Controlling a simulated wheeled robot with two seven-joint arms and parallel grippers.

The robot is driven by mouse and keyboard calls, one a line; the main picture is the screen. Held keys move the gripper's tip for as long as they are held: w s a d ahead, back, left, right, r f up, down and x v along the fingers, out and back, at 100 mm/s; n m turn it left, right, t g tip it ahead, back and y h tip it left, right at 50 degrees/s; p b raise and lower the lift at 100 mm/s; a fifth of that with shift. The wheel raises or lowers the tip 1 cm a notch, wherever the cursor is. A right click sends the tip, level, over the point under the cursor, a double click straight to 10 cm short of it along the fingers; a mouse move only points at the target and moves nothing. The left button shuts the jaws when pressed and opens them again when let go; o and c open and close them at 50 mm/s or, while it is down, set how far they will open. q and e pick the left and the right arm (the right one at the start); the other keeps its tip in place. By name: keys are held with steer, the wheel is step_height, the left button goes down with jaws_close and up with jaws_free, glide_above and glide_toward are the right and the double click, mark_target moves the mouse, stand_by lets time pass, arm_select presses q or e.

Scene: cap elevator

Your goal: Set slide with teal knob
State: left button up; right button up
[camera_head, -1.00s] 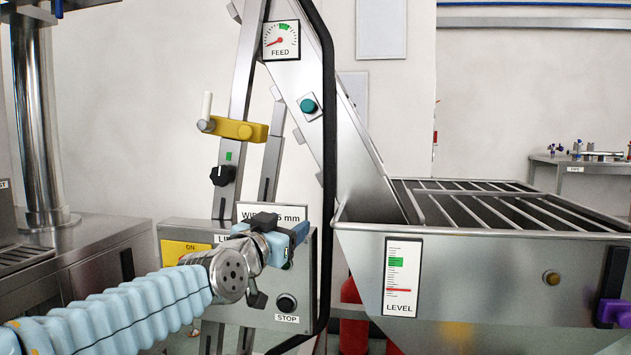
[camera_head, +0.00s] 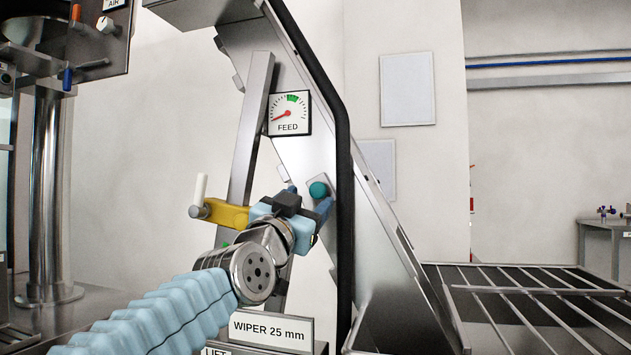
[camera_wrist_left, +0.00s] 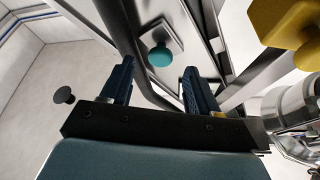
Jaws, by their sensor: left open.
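The teal knob (camera_head: 318,190) sits on a small square plate on the slanted steel chute of the elevator, below the feed gauge. In the left wrist view the teal knob (camera_wrist_left: 160,56) is beyond the fingertips, roughly between them in line. My left gripper (camera_head: 308,200) is open and empty, close in front of the knob and just below it. Its two blue fingers (camera_wrist_left: 158,75) are spread apart in the wrist view and no touch on the knob shows. My right gripper is not in view.
A black curved bar (camera_head: 343,160) runs down beside the knob on its right. A yellow block with a white handle (camera_head: 228,214) is close on the left of my gripper. The feed gauge (camera_head: 289,113) is above. A steel hopper with a grate (camera_head: 530,300) stands at the right.

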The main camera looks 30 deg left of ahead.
mark_target(316, 192)
arm_select(q)
steer(key=p+x, duration=0.1)
steer(key=x, duration=0.2)
steer(key=shift+r, duration=0.2)
steer(key=shift+w+a+p, duration=0.15)
steer(key=shift+w+p, duration=0.3)
steer(key=shift+w, duration=0.15)
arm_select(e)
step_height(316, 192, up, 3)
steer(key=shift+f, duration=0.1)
arm_select(q)
jaws_close()
